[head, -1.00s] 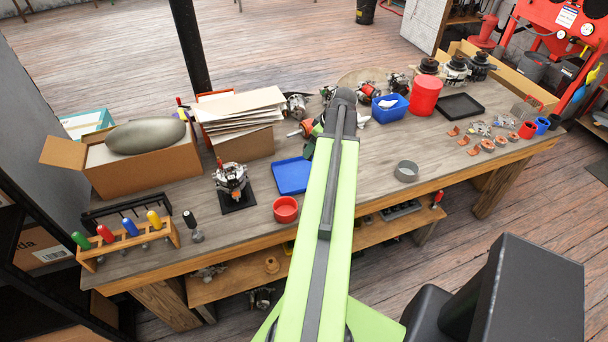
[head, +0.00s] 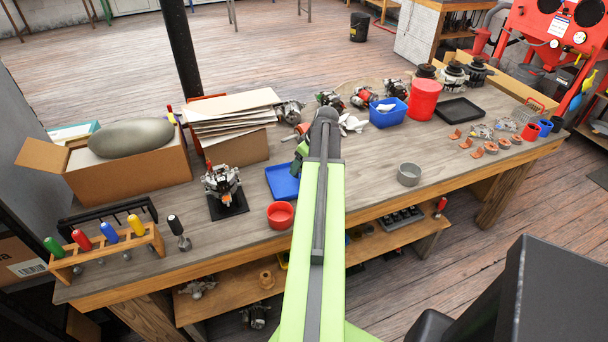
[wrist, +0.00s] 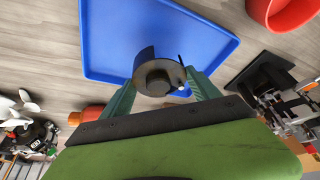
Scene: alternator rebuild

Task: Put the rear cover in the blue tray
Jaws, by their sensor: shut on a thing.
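The rear cover (wrist: 158,76) is a dark, round, cup-like part with a raised centre and a curved wall. My gripper (wrist: 160,84) has green fingers on both sides of it and is shut on it. In the wrist view the cover shows against the blue tray (wrist: 110,40); I cannot tell the gap between them. In the head view the blue tray (head: 283,183) lies flat on the bench, looks empty, and is partly covered by my arm. My gripper (head: 298,156) shows there only as a dark green piece by the tray's far right corner; the cover is hidden.
A red bowl (head: 281,214) stands just in front of the tray. An alternator part on a black stand (head: 224,187) is to its left. Cardboard sheets in a box (head: 233,120) stand behind. A grey bowl (head: 409,173) is to the right, with clear bench around it.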

